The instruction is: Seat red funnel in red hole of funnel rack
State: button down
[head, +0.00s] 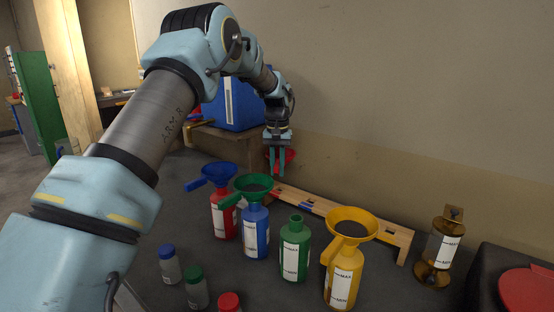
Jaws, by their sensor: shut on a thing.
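My gripper (276,170) hangs with its fingers pointing down near the back wall, above or behind the left end of the funnel rack. It is shut on the red funnel (287,157), which shows only in part between and behind the fingers. The funnel rack (401,237) is a long low wooden stand behind the bottles. A blue mark and a yellow mark show on its top. I cannot tell whether the red funnel touches the rack.
A blue funnel (219,170) sits on a red bottle (224,217), a green funnel (254,184) on a blue bottle (256,232), and a yellow funnel (352,222) on a yellow bottle (342,278). A green bottle (295,250) stands open. An amber container (438,250) stands right.

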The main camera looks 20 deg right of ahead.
notch_tip(320, 180, down, 5)
jog(key=b, duration=0.3)
jog(key=shift+r, duration=0.1)
jog(key=shift+f+b, duration=0.55)
jog(key=shift+f, duration=1.4)
dwell(3.1)
jog(key=c, duration=0.7)
grip_release()
jog(key=shift+c, duration=0.2)
notch_tip(320, 180, up, 11)
jog(key=b, duration=0.3)
jog(key=shift+f, duration=0.1)
